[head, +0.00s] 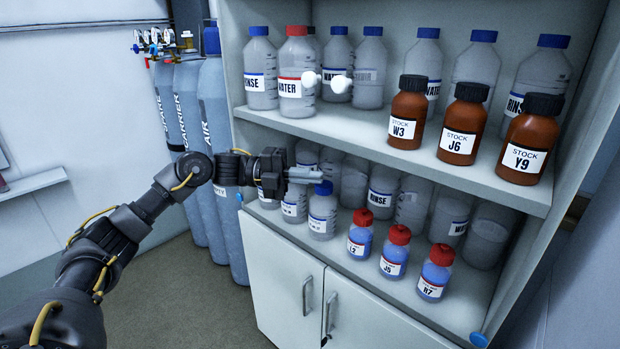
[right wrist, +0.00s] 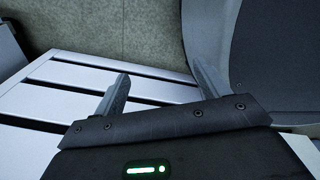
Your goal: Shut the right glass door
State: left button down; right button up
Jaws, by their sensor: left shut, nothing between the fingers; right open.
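The glass of the right glass door is too clear for me to make out its edges or tell how far it stands open. Two white round knobs, a left one (head: 309,79) and a right one (head: 341,84), show close together before the upper-shelf bottles. My left gripper (head: 318,177) is shut and empty, below the knobs, in front of the lower-shelf bottles. My right gripper (right wrist: 162,82) is open and empty in the right wrist view; it is not visible in the head view.
The cabinet (head: 262,225) holds clear bottles, brown stock bottles (head: 457,130) and small red-capped bottles (head: 394,255). Grey gas cylinders (head: 214,130) stand at its left. Floor shows at the lower left. A white slatted surface (right wrist: 60,95) lies under my right gripper.

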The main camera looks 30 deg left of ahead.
pick_arm(q)
jog(key=shift+s+a, duration=0.1)
pick_arm(e)
jog(key=shift+s+a, duration=0.15)
jog(key=shift+a, duration=0.2)
pick_arm(q)
jog(key=s+d+r+p, duration=0.5)
jog(key=s+d+r, duration=0.1)
jog(key=s+r, duration=0.6)
jog(key=shift+s+d+r, duration=0.2)
jog(key=shift+s+r, duration=0.05)
jog(key=shift+r, duration=0.3)
pick_arm(e)
jog(key=r, duration=0.1)
jog(key=a+r, duration=0.1)
jog(key=r, duration=0.1)
jog(key=a+r, duration=0.1)
jog(key=r, duration=0.1)
jog(key=shift+s+r, duration=0.1)
jog(key=shift+s, duration=0.15)
